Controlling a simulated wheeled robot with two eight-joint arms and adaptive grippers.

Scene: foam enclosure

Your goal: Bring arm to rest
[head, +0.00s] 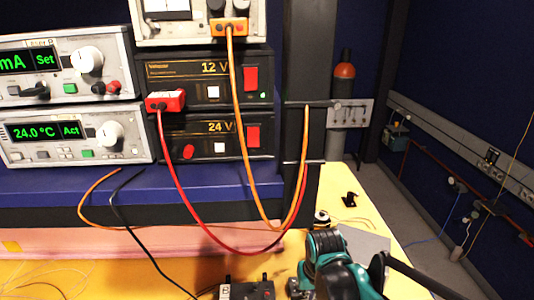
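Neither of my grippers can be made out in the head view, and no arm clearly comes in from the left. A teal and black device (329,252) with rounded housings shows at the bottom, right of centre. Its lower part is cut off by the picture edge. I cannot tell from this view what it is.
Stacked instruments, including a 12 V unit (209,80) and a 24 V unit (214,138), stand on a blue shelf (150,180). A red cable (185,213) and an orange cable (247,160) hang before it. Yellow table surface (345,182) shows below; grey floor lies right.

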